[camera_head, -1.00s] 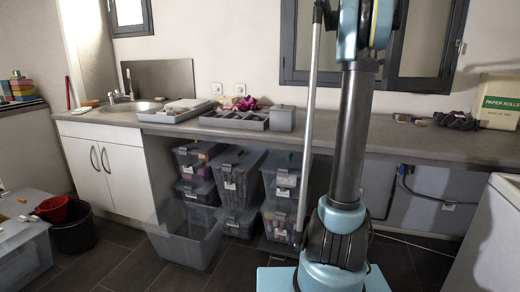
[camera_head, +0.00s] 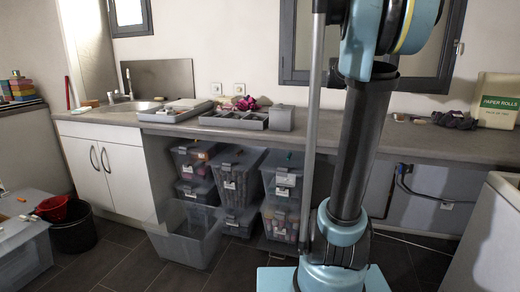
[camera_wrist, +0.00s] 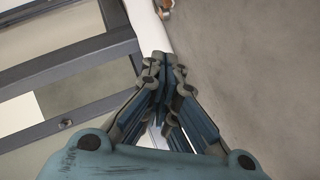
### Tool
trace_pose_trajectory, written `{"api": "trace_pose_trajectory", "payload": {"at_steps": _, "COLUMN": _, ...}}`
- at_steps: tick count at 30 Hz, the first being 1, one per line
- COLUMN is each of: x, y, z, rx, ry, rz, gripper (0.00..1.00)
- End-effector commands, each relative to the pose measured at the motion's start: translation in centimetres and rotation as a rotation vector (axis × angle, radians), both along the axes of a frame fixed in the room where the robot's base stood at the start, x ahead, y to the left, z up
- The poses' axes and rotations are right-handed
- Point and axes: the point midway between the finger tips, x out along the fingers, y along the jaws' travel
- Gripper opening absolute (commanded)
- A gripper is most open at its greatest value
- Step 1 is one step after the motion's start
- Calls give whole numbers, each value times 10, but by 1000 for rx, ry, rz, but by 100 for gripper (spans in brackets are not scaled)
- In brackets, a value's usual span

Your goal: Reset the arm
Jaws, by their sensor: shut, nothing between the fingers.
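My arm (camera_head: 365,130) rises from my base in the middle right of the head view, its dark link leaning a little to the right. The upper blue joint (camera_head: 385,35) reaches the top edge of the picture. My gripper is outside the head view. In the wrist view my gripper (camera_wrist: 162,62) is shut, its fingertips together with nothing between them.
A long counter (camera_head: 350,143) runs along the wall behind my arm, with a grey divided tray (camera_head: 233,121) and a paper rolls box (camera_head: 497,100) on it. Clear bins (camera_head: 238,175) stand beneath. A white machine (camera_head: 495,240) is at the right. Dark floor (camera_head: 110,260) shows at the left.

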Motion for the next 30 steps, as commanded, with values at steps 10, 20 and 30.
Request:
{"api": "trace_pose_trajectory", "payload": {"at_steps": 10, "x": -131, "y": 75, "z": -117, "rx": 365, "ry": 106, "rz": -100, "gripper": 0}}
{"api": "trace_pose_trajectory", "payload": {"at_steps": 20, "x": -254, "y": 163, "z": -238, "rx": 705, "ry": 290, "rz": -144, "gripper": 0}}
{"api": "trace_pose_trajectory", "payload": {"at_steps": 30, "x": -358, "y": 242, "z": -331, "rx": 970, "ry": 503, "rz": -139, "gripper": 0}}
